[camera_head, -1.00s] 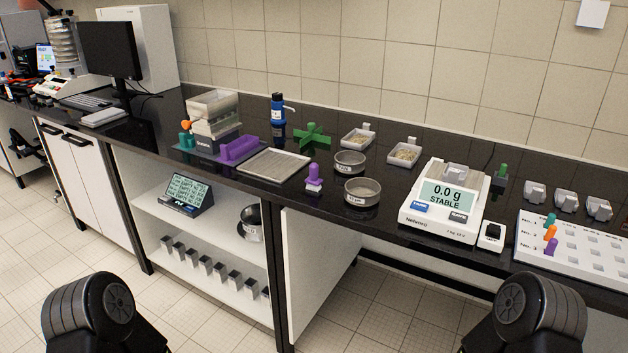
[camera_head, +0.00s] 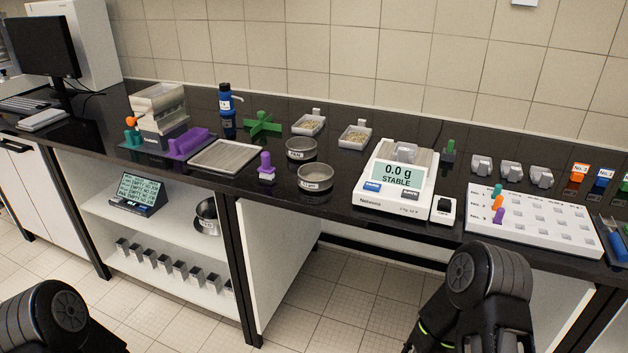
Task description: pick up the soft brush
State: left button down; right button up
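A small upright tool with a purple handle and a pale lower end (camera_head: 266,165) stands on the black bench, left of the front sieve; it looks like a brush, but its bristles are too small to make out. Another small item with a green top (camera_head: 449,150) stands behind the right side of the balance; I cannot tell what it is. Only dark links of my two arms show at the bottom edge, well in front of the bench. Neither gripper's fingers are in view.
Two round sieves (camera_head: 315,178) stand right of the purple tool, and a flat tray (camera_head: 225,156) lies to its left. The balance (camera_head: 393,180) reads 0.0 g. A white rack (camera_head: 535,220) holds coloured pegs at right. Open shelves (camera_head: 165,225) are below the bench.

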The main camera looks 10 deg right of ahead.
aim_at(266, 171)
jog(key=i+j+z, duration=0.2)
jog(key=z, duration=0.15)
jog(key=i+j+z, duration=0.15)
jog(key=z, duration=0.2)
jog(key=i+j+z, duration=0.1)
jog(key=j+z, duration=0.2)
